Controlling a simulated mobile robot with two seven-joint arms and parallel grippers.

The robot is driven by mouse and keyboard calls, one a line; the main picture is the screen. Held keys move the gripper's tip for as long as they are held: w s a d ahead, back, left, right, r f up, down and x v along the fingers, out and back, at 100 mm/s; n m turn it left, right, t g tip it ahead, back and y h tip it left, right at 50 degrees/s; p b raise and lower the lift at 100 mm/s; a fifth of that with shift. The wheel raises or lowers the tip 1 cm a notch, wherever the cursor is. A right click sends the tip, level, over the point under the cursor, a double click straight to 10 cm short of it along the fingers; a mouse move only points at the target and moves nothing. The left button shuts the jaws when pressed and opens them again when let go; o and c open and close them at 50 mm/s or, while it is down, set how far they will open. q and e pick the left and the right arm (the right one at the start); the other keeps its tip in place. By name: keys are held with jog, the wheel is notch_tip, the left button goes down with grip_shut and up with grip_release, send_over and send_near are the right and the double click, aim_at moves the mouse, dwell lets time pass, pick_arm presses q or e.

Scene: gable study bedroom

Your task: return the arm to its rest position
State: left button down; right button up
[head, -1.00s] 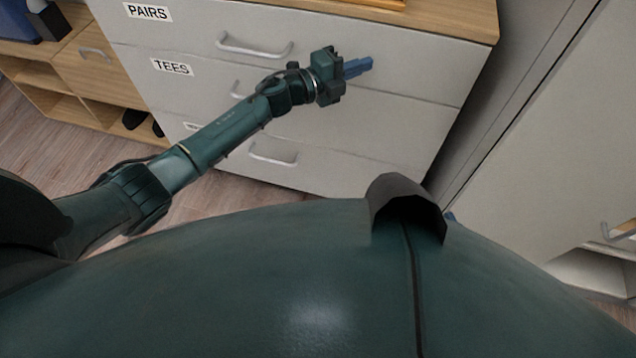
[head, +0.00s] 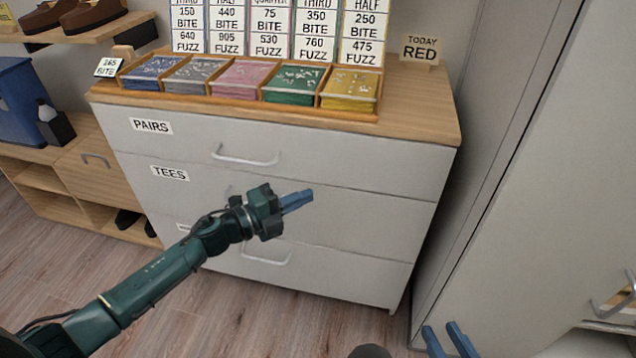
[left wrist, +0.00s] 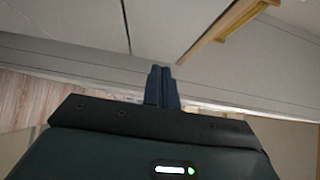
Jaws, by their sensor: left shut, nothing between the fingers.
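My left arm (head: 150,290) reaches in from the lower left in the head view. Its gripper (head: 308,196) has blue fingers pressed together with nothing between them, and appears in front of the white dresser's middle drawer. The same shut fingers point away from the camera in the left wrist view (left wrist: 161,72). My right gripper (head: 449,341) shows only as two blue fingers at the bottom edge, with a gap between them and no object seen there. The rest of the right arm is out of view.
The white dresser (head: 350,222) has shut drawers with bar handles. A wooden tray (head: 290,117) with several coloured compartments sits on top, beside a "TODAY RED" sign (head: 422,49). A tall pale cabinet (head: 540,200) stands at the right. Wooden floor (head: 240,325) is clear in front.

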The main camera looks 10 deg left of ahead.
pick_arm(q)
jog(key=shift+s+a, duration=0.1)
jog(key=shift+s, duration=0.1)
pick_arm(e)
jog(key=shift+d+f, duration=0.1)
